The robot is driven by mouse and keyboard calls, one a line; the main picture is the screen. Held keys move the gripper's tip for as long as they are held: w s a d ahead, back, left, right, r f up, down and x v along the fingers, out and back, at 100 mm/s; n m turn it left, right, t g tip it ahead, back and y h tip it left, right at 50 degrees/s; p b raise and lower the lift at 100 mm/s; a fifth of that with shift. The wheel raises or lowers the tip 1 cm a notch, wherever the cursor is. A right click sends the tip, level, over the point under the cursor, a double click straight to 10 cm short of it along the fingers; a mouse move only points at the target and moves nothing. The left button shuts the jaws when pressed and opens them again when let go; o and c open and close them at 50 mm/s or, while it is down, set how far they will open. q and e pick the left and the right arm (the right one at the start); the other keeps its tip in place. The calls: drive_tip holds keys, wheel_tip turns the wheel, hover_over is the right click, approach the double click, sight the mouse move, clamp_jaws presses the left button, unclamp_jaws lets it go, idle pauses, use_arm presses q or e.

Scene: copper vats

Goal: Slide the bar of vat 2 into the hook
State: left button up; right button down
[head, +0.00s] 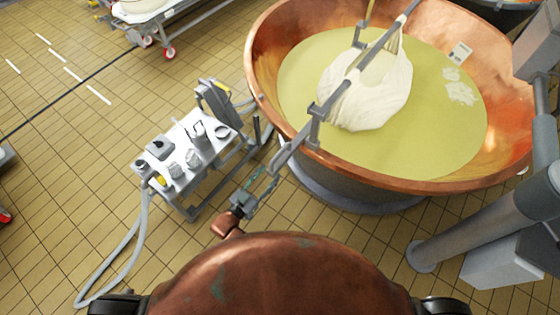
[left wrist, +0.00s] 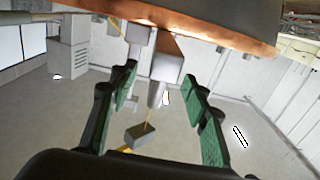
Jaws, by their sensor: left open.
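A grey bar (head: 335,95) lies slantwise across the copper vat (head: 270,65), with a white cheese cloth bundle (head: 385,95) hanging from it over yellow liquid. A grey bracket or hook (head: 314,128) is at the near rim beside the bar; I cannot tell how the bar sits in it. The bar's near end (head: 281,158) sticks out past the rim. My left gripper (head: 262,183) is open just below and in front of that end. In the left wrist view, a grey block-shaped end (left wrist: 167,66) shows between the open green-padded fingers (left wrist: 160,78). My right gripper is out of view.
A metal cart (head: 188,150) with small items and a hose stands left of the vat. A grey column (head: 470,225) stands at right. A white wheeled container (head: 145,10) is at the back left. Tiled floor is open at left.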

sight(280, 162)
use_arm(q)
drive_tip(key=shift+w+d+f+b, duration=0.15)
drive_tip(key=shift+w+f+b, duration=0.25)
drive_tip(key=shift+f, duration=0.3)
drive_tip(key=shift+x, duration=3.85)
drive_tip(key=shift+r, duration=0.1)
drive_tip(key=shift+c, duration=0.5)
clamp_jaws()
